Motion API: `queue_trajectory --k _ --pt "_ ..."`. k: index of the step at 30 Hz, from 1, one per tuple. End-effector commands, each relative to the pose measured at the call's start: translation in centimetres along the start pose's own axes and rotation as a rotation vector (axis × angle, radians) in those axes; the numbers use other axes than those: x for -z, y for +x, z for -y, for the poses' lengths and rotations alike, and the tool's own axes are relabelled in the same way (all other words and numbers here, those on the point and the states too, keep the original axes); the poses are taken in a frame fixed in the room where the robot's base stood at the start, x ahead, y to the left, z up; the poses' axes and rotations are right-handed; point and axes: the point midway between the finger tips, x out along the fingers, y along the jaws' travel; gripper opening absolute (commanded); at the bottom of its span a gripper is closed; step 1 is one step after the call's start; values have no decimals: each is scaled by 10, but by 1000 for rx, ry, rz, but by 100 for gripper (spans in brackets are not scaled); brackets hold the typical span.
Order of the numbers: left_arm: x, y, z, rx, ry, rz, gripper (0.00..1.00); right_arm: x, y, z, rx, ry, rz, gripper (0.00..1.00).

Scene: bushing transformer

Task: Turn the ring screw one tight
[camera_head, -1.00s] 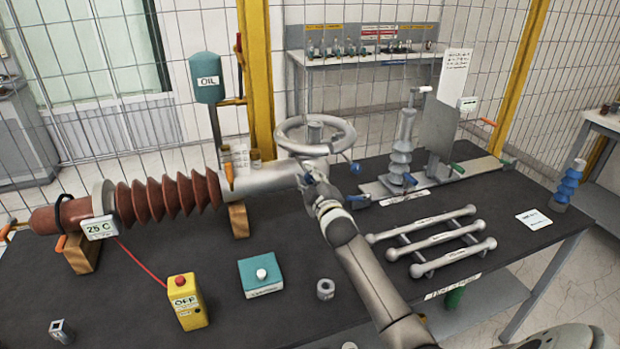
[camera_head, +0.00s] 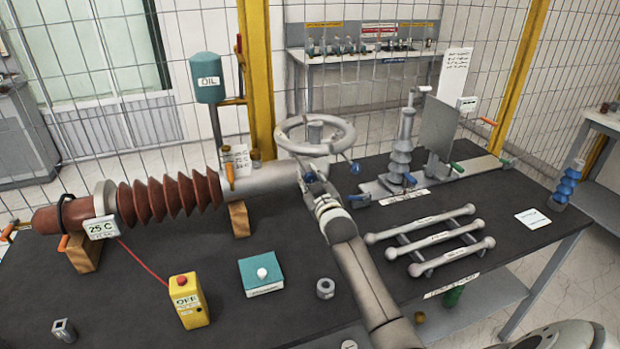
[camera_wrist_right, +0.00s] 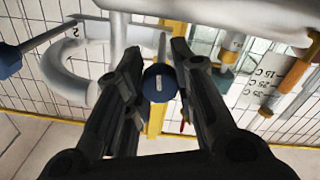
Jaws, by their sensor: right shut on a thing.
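A grey ring (camera_head: 325,122) stands around the right end of the bushing, and it also shows in the right wrist view (camera_wrist_right: 62,82). A ring screw with a blue round head (camera_wrist_right: 158,83) sits between the fingers of my right gripper (camera_wrist_right: 152,80). My right gripper (camera_head: 310,178) is shut on this head at the lower front of the ring. Another blue-headed ring screw (camera_head: 355,168) sticks out at the ring's right; a blue head with a rod (camera_wrist_right: 8,60) shows at the left of the wrist view. My left gripper is not in view.
The red-brown bushing (camera_head: 165,199) lies on wooden blocks at the left. A yellow OFF box (camera_head: 188,302), a teal box (camera_head: 262,276) and a small metal nut (camera_head: 325,289) stand in front. Grey bars (camera_head: 437,240) lie to the right of my arm.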

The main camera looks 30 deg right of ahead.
Motion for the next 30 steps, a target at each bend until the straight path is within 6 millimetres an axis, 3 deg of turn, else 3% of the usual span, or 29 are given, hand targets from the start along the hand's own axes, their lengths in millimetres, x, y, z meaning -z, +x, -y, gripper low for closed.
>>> queue_trajectory --k 12,13,18,30 --pt "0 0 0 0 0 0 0 -3 0 2 2 6 7 0" --pt "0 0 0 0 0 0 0 -4 0 2 3 6 7 28" --pt "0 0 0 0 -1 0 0 -2 0 1 2 5 5 48" --pt "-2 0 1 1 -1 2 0 -1 -6 1 1 5 2 48"
